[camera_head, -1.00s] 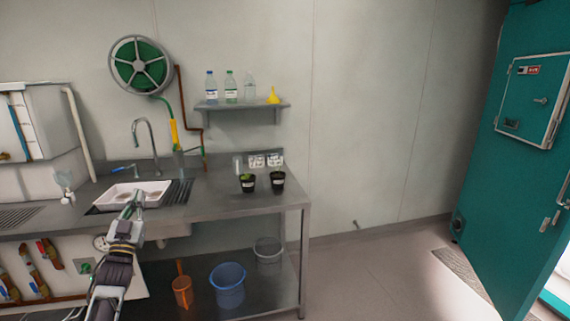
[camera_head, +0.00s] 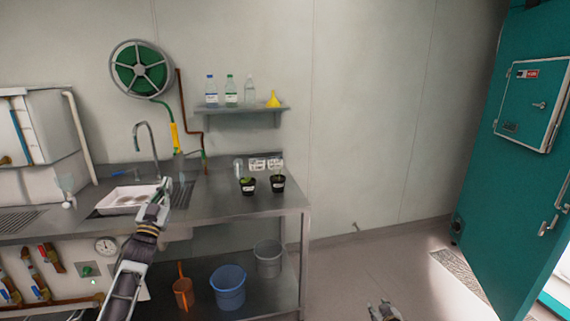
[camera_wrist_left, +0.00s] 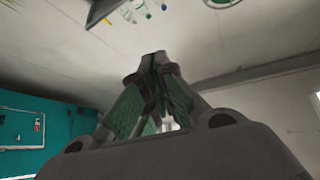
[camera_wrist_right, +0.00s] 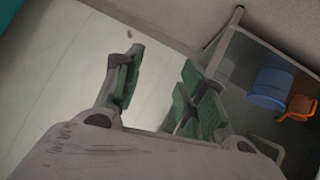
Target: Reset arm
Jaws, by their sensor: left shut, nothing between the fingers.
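My left gripper (camera_head: 165,186) is raised in front of the sink counter, its tip overlapping the right edge of the white tray (camera_head: 118,198) in the head view. In the left wrist view its green-padded fingers (camera_wrist_left: 157,62) are together with nothing between them. I cannot tell its exact distance from the counter. My right gripper (camera_head: 378,306) shows at the bottom edge of the head view, over the floor. In the right wrist view its fingers (camera_wrist_right: 162,82) are apart and empty.
Below are an orange scoop (camera_head: 183,293), a blue bucket (camera_head: 228,288) and a grey bucket (camera_head: 268,259). A teal door (camera_head: 510,200) is at right. The floor between is clear.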

